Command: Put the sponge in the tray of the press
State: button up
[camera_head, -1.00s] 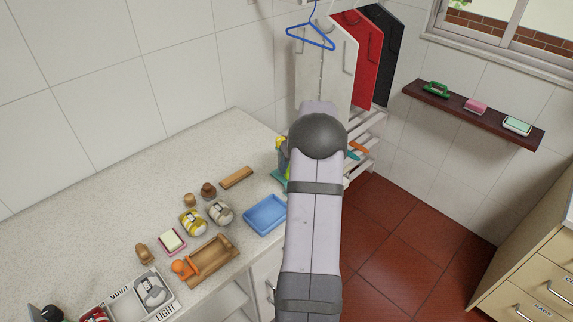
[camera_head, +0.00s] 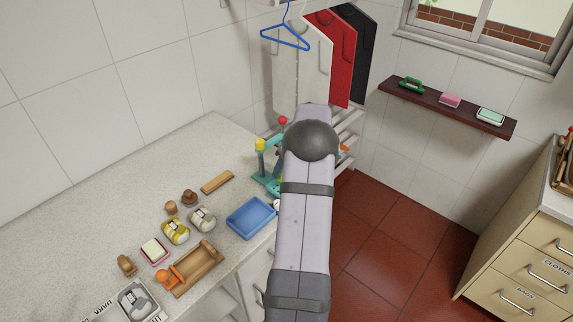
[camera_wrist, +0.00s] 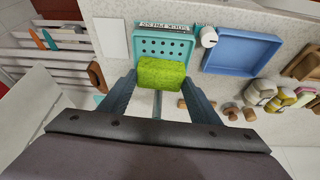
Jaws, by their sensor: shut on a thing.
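My gripper (camera_wrist: 160,78) is shut on a yellow-green sponge (camera_wrist: 162,73), which sits between its two fingers in the wrist view. The teal tray (camera_wrist: 163,32) of the press, with rows of drain holes and a label on its edge, shows just beyond the sponge. The sponge overlaps the near edge of the tray in the picture; I cannot tell its height above it. In the head view the teal press (camera_head: 263,168), with a yellow and a red knob, stands at the counter's right end, partly behind my arm.
A blue tray (camera_head: 234,228) lies beside the press; it also shows in the wrist view (camera_wrist: 205,60). A wooden tray (camera_head: 205,284), rolled cloths, a soap dish and small wooden pieces stand left of it. A slatted rack is behind my arm.

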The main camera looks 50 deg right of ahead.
jog(key=shift+f+b, duration=0.85)
jog(key=shift+f, duration=1.45)
jog(key=o, duration=1)
jog(key=shift+r, duration=0.1)
jog(key=shift+b+v, duration=1.55)
jog(key=shift+v, duration=2.05)
